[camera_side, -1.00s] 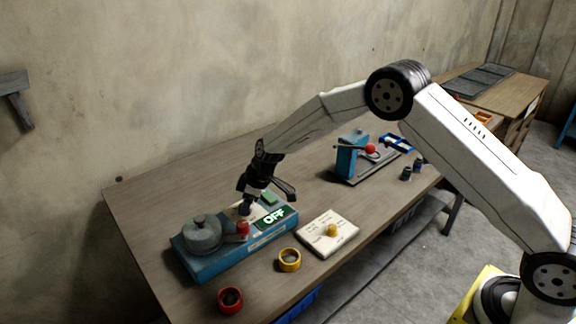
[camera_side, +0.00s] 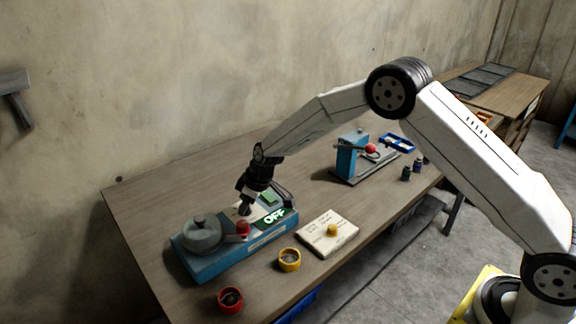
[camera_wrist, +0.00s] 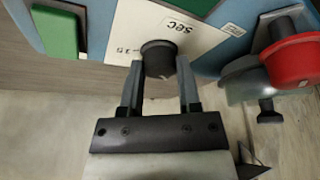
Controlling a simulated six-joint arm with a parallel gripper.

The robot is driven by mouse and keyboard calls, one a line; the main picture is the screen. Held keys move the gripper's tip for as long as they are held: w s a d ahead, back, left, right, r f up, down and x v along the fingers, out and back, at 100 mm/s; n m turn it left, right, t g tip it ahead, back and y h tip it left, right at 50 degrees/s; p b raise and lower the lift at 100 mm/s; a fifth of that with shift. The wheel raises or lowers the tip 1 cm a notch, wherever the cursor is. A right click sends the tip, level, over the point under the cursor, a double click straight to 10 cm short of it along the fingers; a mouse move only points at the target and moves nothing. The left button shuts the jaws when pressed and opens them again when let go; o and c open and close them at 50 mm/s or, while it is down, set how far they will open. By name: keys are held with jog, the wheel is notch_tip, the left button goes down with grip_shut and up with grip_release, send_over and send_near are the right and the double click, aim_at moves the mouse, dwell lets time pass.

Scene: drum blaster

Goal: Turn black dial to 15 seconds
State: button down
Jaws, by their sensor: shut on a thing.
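The black dial (camera_wrist: 158,60) sits on a white label plate (camera_wrist: 205,25) marked "SEC" on the blue machine (camera_side: 215,260). In the wrist view my gripper (camera_wrist: 159,75) has one finger on each side of the dial and is shut on it. In the side view my gripper (camera_side: 246,208) points down onto the machine's top, and the dial is mostly hidden beneath it. Most of the scale's numbers are out of view or unreadable, so I cannot tell the setting. The machine's display (camera_side: 274,216) reads OFF in green.
A red knob (camera_side: 243,227) and a grey round drum (camera_side: 202,234) are on the machine beside my gripper. A green block (camera_wrist: 54,32) is on its other side.

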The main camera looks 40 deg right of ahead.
jog(key=shift+s+a+m+t+h, duration=0.15)
jog(key=shift+m+h, duration=0.3)
jog(key=shift+m, duration=0.65)
jog(key=shift+w+m+t+h, duration=0.15)
jog(key=shift+m+h, duration=0.3)
jog(key=shift+m, duration=0.65)
jog(key=shift+s+a+m+h, duration=0.1)
jog(key=shift+m+h, duration=0.3)
jog(key=shift+m, duration=0.7)
jog(key=shift+a+m+h, duration=0.1)
jog(key=shift+m+h, duration=0.3)
jog(key=shift+m, duration=0.7)
jog(key=m+h, duration=0.1)
jog(key=m, duration=0.4)
jog(key=shift+h, duration=0.4)
jog(key=m+g+h, duration=0.1)
jog(key=m+g, duration=0.1)
jog(key=m, duration=0.2)
jog(key=shift+a+m, duration=0.15)
jog(key=shift+m, duration=0.15)
jog(key=shift+c, duration=1.5)
grip_release()
jog(key=shift+r, duration=0.2)
